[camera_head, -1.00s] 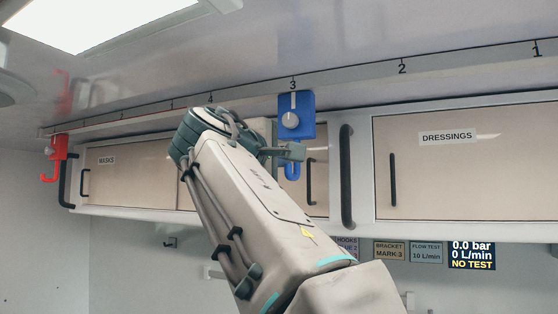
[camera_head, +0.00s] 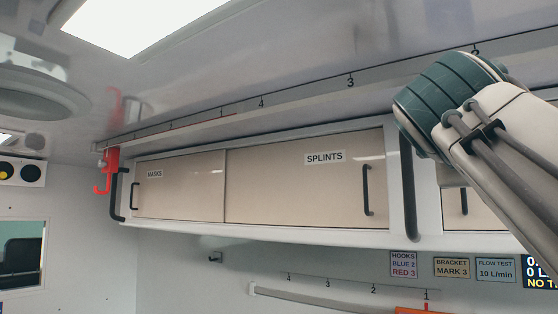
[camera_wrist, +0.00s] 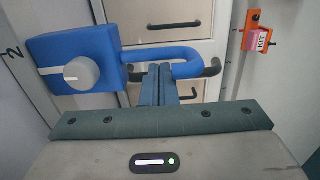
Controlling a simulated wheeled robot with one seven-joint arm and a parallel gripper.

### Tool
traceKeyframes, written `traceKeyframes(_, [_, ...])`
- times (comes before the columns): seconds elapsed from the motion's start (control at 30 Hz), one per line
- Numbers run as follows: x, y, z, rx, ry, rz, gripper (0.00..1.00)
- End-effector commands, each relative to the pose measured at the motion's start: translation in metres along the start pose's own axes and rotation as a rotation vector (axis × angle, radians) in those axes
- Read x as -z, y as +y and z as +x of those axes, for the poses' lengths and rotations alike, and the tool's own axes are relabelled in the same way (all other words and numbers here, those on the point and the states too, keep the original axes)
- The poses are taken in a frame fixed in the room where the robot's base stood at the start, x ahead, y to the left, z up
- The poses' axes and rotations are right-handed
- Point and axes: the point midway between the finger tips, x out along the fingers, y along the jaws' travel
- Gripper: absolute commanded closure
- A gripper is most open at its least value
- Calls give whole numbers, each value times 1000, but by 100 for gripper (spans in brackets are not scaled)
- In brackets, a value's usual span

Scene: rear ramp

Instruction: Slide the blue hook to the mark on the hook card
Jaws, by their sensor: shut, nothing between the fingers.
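The blue hook (camera_wrist: 75,62), a block with a grey knob and a looped bar, shows in the wrist view. Its white pointer line lies close to the numeral 2 (camera_wrist: 12,52) at the left edge. My gripper (camera_wrist: 158,72) is shut, its fingertips at the looped bar with nothing between them; I cannot tell whether they touch it. In the head view my arm hides the hook and fingers, beside the rail's 2 (camera_head: 477,51). The hook card (camera_head: 403,263) reads blue 2, red 3. The red hook (camera_head: 108,172) hangs at the rail's left end.
The numbered rail (camera_head: 300,95) runs above cabinets marked masks and splints (camera_head: 310,190). Dark handles stick out, including a tall one (camera_head: 408,190) near my arm. A lower numbered rail (camera_head: 330,302) is on the wall. An orange bracket with a kit (camera_wrist: 260,38) shows in the wrist view.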

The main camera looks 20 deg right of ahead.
Motion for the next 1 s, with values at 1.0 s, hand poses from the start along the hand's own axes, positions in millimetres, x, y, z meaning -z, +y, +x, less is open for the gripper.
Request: traceKeyframes(1.0, [-22, -1, -44, -4, 1, 0, 100])
